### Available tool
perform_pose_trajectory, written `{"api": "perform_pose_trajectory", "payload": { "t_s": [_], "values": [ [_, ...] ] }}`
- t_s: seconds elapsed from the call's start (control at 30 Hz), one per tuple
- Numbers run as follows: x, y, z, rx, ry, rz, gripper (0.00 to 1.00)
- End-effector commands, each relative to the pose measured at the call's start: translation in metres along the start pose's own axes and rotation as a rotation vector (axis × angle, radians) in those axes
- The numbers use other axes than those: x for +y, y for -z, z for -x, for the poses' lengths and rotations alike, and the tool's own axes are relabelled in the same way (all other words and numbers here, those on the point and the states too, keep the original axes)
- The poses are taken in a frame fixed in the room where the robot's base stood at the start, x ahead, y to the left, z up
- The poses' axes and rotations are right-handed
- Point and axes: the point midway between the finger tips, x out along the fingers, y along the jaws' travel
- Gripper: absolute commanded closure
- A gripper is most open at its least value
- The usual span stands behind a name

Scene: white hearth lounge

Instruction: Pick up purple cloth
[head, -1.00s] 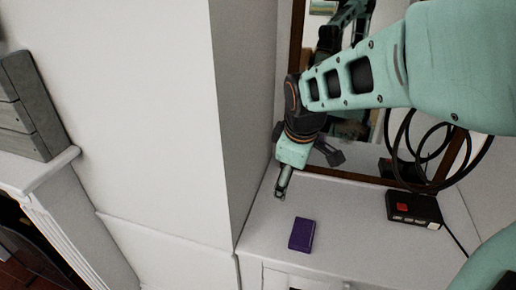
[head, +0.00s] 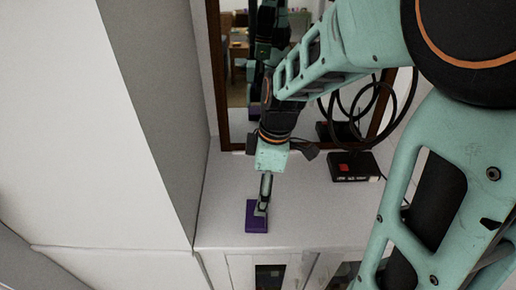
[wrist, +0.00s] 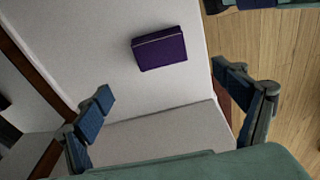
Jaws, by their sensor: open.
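The purple cloth (head: 251,222) looks like a small, flat, folded block. It lies on the white cabinet top near its front edge. In the wrist view the cloth (wrist: 159,48) sits ahead of the fingers, above the middle of the gap between them. My gripper (head: 263,207) is over the cloth in the head view and hides part of it. In the wrist view my gripper (wrist: 172,108) has its two blue-padded fingers wide apart, with nothing between them. The cloth appears apart from both fingers. The exact height above it is hard to tell.
A black box with a red patch (head: 354,167) and coiled black cable (head: 372,112) stand to the right on the white cabinet top (head: 310,210). A framed mirror (head: 237,70) is behind. A white wall (head: 120,130) closes the left side. Wooden floor (wrist: 285,60) shows beyond the edge.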

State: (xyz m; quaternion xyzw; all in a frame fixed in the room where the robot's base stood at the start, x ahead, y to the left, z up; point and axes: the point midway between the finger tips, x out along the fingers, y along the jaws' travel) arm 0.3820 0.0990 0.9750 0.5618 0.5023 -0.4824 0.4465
Motion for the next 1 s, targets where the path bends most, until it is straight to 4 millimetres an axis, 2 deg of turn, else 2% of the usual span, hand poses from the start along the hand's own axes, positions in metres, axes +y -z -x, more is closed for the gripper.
{"api": "perform_pose_trajectory", "payload": {
  "t_s": [0.17,0.4,0.67,1.0],
  "values": [
    [-0.006,0.002,-0.009,0.014,0.023,0.016,0.11],
    [-0.007,0.002,-0.046,0.014,0.025,0.018,0.11],
    [-0.006,0.001,-0.064,0.014,0.023,0.016,0.11],
    [-0.004,-0.003,-0.106,0.013,0.024,0.017,0.11]
  ]
}}
